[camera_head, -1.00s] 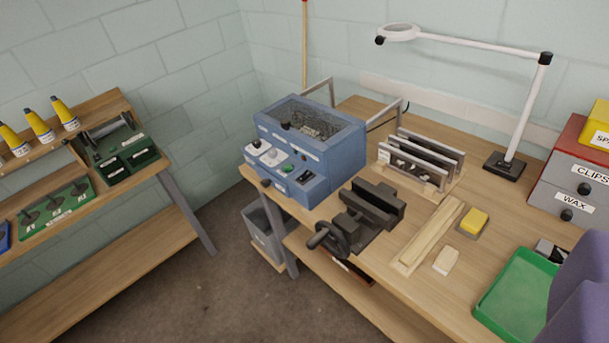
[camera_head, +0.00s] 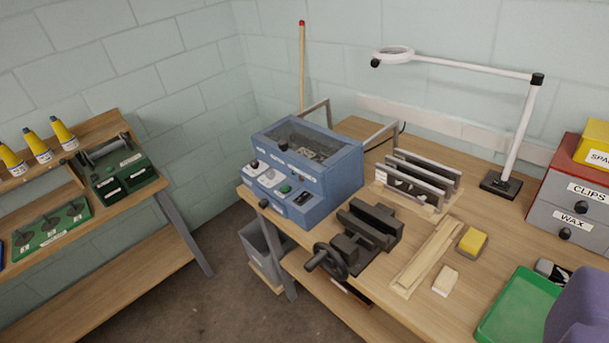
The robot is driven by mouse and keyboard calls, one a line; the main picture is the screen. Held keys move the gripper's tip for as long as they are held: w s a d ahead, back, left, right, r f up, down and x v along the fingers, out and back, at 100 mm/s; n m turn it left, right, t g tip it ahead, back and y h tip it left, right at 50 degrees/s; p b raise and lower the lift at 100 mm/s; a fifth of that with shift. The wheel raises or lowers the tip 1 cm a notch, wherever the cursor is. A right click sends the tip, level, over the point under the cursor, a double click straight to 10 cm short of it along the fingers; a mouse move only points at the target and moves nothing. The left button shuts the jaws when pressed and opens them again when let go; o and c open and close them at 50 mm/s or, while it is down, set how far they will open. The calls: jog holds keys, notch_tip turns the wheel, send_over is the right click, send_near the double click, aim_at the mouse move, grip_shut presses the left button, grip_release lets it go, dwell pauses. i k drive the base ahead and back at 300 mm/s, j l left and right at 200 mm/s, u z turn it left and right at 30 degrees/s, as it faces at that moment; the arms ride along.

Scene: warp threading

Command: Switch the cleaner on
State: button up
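The cleaner looks to be the blue box-shaped machine (camera_head: 335,180) at the back left corner of the wooden bench. It has a clear-looking lid with grey metal pieces visible under it. Its sloped front panel carries white dial plates with dark knobs (camera_head: 268,178), a green button (camera_head: 286,188) and a small dark display (camera_head: 303,198). The panel labels are too small to read. A purple rounded shape at the lower right edge may be part of my arm or gripper; no fingertips show.
A dark vise (camera_head: 355,240) with a handwheel stands right in front of the machine. A slotted rack (camera_head: 420,180), wooden strips (camera_head: 430,258), a green tray (camera_head: 515,308) and a lamp (camera_head: 500,184) share the bench. A grey bin (camera_head: 262,250) sits below. Floor lies clear between bench and left shelf.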

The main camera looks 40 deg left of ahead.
aim_at(302, 198)
jog(key=i+j, duration=0.2)
jog(key=j, duration=0.15)
jog(key=i+j, duration=0.2)
jog(key=j, duration=0.2)
jog(key=i+j+z, duration=0.1)
jog(key=j, duration=0.25)
jog(key=i+j, duration=0.25)
jog(key=j, duration=0.15)
jog(key=i+j+z, duration=0.1)
jog(key=j, duration=0.3)
jog(key=i+j, duration=0.25)
jog(key=j, duration=0.15)
jog(key=i+j, duration=0.15)
jog(key=j, duration=0.25)
jog(key=i+j+z, duration=0.1)
jog(key=j, duration=0.3)
jog(key=i, duration=0.05)
